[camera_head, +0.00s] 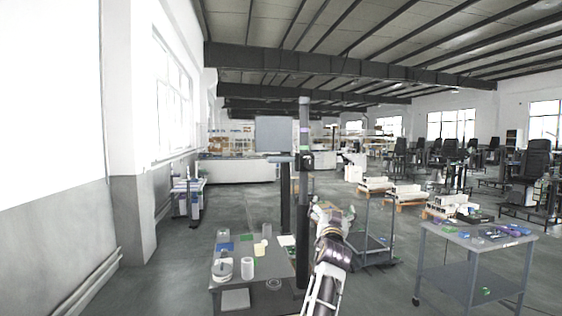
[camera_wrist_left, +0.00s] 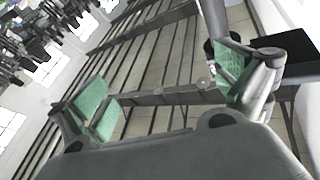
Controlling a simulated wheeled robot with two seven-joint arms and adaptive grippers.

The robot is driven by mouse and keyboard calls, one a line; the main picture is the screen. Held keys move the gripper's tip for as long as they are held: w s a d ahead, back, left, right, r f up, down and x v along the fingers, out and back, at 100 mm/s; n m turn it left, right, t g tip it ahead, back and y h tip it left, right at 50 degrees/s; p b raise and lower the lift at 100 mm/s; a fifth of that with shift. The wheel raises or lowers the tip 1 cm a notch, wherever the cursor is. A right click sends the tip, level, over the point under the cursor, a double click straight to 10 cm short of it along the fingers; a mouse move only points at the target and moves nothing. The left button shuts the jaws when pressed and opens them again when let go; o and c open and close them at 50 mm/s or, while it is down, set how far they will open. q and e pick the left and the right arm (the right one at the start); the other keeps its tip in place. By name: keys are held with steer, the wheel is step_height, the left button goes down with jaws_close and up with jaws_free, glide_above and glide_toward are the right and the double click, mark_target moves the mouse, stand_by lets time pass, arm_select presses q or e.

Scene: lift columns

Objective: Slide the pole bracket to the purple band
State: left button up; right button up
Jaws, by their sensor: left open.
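A tall dark grey pole (camera_head: 303,225) stands upright near the middle of the head view. The black pole bracket (camera_head: 306,160) sits around its upper part. A faint purple band (camera_head: 304,130) shows on the pole a little above the bracket. My left gripper (camera_head: 333,208) is open and empty, right of the pole and below the bracket in the head view. In the left wrist view its green-padded fingers (camera_wrist_left: 165,90) are wide apart, and the pole (camera_wrist_left: 212,18) passes behind the right finger. A dark part beside that finger is partly hidden. My right gripper is not in view.
A second post with a grey panel (camera_head: 274,133) stands left of the pole. A low grey table (camera_head: 226,265) with cups and small items is at the lower left. A grey cart (camera_head: 456,250) stands at right, and a platform trolley (camera_head: 372,250) behind my arm.

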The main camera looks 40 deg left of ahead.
arm_select(q)
steer(key=s+a+r+n+g+y, duration=0.4)
steer(key=s+a+r+n+y, duration=0.3)
steer(key=s+r, duration=0.4)
steer(key=shift+s+a+r+n+g+y, duration=0.15)
steer(key=shift+s+a+n+g+y, duration=0.25)
steer(key=shift+s+a, duration=0.6)
steer(key=shift+d+r, duration=0.1)
steer(key=shift+d, duration=0.05)
